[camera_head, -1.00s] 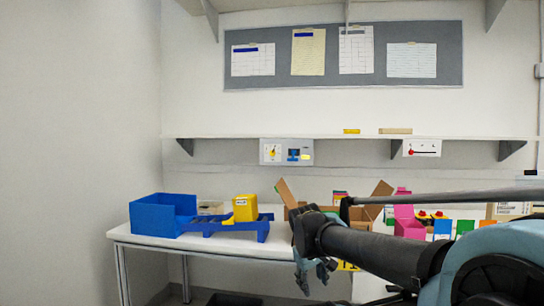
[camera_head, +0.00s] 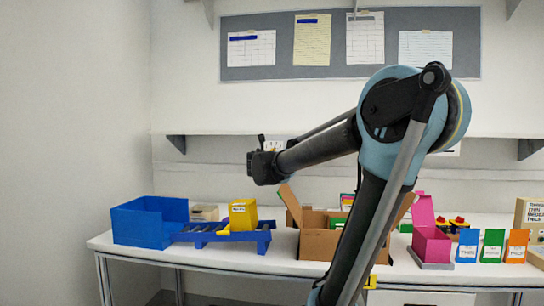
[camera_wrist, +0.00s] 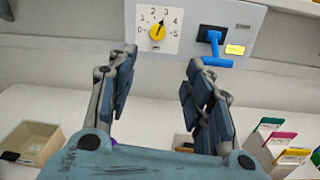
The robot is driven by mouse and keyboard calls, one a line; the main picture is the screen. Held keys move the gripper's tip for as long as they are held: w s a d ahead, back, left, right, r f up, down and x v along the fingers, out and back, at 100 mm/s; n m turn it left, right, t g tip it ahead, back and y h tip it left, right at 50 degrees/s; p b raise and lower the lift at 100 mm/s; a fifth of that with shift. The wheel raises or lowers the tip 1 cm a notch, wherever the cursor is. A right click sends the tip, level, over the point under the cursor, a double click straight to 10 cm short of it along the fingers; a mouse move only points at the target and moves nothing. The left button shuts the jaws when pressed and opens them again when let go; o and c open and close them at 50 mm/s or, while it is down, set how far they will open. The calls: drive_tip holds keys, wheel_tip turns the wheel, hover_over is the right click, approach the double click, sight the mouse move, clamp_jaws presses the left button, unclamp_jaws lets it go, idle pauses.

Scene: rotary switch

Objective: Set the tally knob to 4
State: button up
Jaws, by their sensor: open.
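The knob (camera_wrist: 157,32) is a yellow disc with a dark pointer on a white dial plate numbered 0 to 5. Its pointer points up and slightly right, near 3. The small label below is too small to read. My gripper (camera_wrist: 162,58) is open and empty in the wrist view, its two fingers below and to either side of the dial, apart from the knob. In the head view my gripper (camera_head: 262,165) is in front of the shelf's front panel and hides most of it; the dial plate (camera_head: 274,145) just shows above it.
Below are a blue bin (camera_head: 150,222), a yellow box (camera_head: 243,214) on a blue rack, and a cardboard box (camera_head: 318,245) on the table.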

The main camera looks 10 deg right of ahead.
drive_tip(key=x, duration=1.7)
drive_tip(key=shift+w, duration=0.45)
drive_tip(key=shift+a+r, duration=0.1)
drive_tip(key=c, duration=1.1)
